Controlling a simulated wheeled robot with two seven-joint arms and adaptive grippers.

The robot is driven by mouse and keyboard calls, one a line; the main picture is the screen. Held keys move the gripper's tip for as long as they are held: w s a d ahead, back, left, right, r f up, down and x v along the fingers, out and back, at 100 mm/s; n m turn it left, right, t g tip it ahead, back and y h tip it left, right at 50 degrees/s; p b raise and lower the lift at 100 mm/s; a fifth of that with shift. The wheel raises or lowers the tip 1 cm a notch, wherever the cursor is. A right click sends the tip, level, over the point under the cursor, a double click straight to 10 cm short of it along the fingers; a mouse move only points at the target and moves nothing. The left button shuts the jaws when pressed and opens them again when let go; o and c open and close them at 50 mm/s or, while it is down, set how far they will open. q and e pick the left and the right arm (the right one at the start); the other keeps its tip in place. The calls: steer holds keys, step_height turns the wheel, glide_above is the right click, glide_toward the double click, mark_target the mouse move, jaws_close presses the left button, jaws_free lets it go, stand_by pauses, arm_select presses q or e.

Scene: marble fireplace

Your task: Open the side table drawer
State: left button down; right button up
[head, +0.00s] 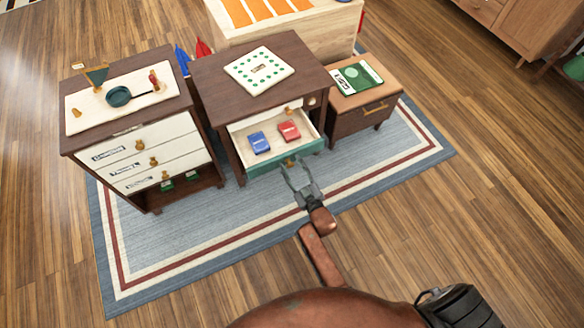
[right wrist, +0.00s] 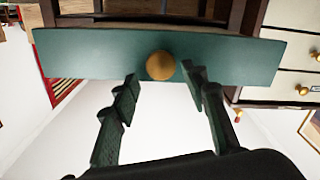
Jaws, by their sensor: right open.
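The side table (head: 212,75) is dark brown and stands on the rug, with a white board on its top. Its green-fronted drawer (head: 285,154) is pulled out, showing a white inside with a blue box (head: 259,142) and a red box (head: 289,131). My right gripper (head: 293,167) is at the drawer front, near the knob. In the right wrist view, the green drawer front (right wrist: 220,58) carries a round golden knob (right wrist: 161,65). The open fingers (right wrist: 160,85) are on either side just below the knob, and contact is unclear. My left gripper is not in view.
A white-drawer cabinet (head: 150,148) stands at the left. A small brown cabinet (head: 345,122) with a green book (head: 357,78) stands close on the right. A striped rug (head: 225,229) lies below, with open wooden floor to the right.

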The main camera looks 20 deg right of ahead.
step_height(320, 180, up, 8)
stand_by(0.7)
